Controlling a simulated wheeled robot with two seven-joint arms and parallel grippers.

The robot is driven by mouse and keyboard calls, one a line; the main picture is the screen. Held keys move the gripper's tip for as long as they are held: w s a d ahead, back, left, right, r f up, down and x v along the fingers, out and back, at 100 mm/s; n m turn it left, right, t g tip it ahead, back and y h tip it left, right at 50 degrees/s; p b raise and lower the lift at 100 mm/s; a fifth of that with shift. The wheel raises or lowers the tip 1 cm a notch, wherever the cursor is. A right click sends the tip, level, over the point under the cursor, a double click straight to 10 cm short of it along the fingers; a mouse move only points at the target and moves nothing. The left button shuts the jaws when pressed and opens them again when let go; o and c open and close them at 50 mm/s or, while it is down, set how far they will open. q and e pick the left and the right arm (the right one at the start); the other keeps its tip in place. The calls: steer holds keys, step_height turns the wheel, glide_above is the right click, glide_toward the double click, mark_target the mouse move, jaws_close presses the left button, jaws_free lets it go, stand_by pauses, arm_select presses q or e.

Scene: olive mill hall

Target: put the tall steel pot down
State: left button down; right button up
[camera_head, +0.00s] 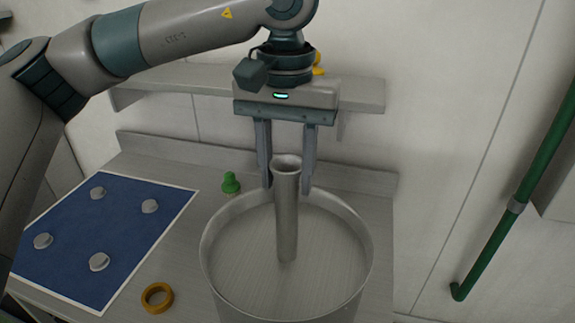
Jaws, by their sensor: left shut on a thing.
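The tall steel pot (287,225) is a narrow, upright grey cylinder with a flared rim. My left gripper (287,186) points down from above and is shut on it near its top, one finger on each side. The pot's lower part shows inside the outline of a wide, round, open steel vessel (209,271). I cannot tell whether its base touches the vessel's floor or hangs above it. My right gripper is not in view.
The vessel stands on a grey worktop (193,252). To its left are a yellow ring (157,297), a green peg-like piece (230,183) and a blue mat (120,225) with several grey discs. A wall shelf (361,94) is behind my gripper. A green pipe (531,175) runs at right.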

mark_target(287, 189)
arm_select(q)
step_height(287, 189, down, 2)
steer(key=shift+f+p, duration=0.15)
steer(key=shift+p, duration=0.5)
steer(key=shift+f, duration=0.4)
steer(key=shift+f, duration=0.15)
steer(key=c, duration=1.1)
jaws_free()
steer(key=shift+s, duration=0.1)
steer(key=shift+r, duration=0.2)
